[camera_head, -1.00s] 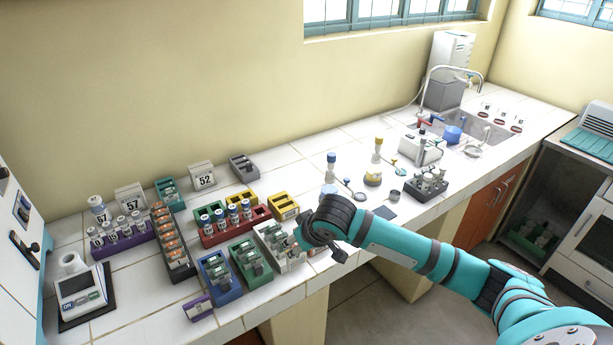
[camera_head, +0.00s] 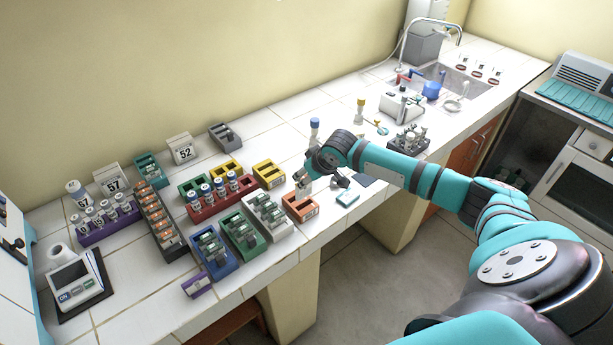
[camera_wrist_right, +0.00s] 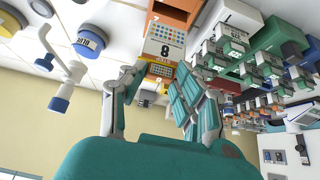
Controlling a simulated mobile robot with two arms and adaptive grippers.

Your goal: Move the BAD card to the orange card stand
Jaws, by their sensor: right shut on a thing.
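The orange card stand (camera_head: 300,207) sits at the front edge of the counter, right of the white card stand (camera_head: 268,217). My right gripper (camera_head: 305,182) is just behind and above the orange stand. In the right wrist view, my right gripper (camera_wrist_right: 156,84) is shut on a white card (camera_wrist_right: 165,32) with coloured dots and a large 8. The word BAD cannot be read on it. The orange stand (camera_wrist_right: 180,8) shows directly beyond the card there. Whether the card touches the stand cannot be told. My left gripper is out of view.
Blue (camera_head: 223,264) and green (camera_head: 246,240) card stands with cards stand left of the white one. A red rack (camera_head: 220,210) with tubes and a yellow stand (camera_head: 269,175) are behind.

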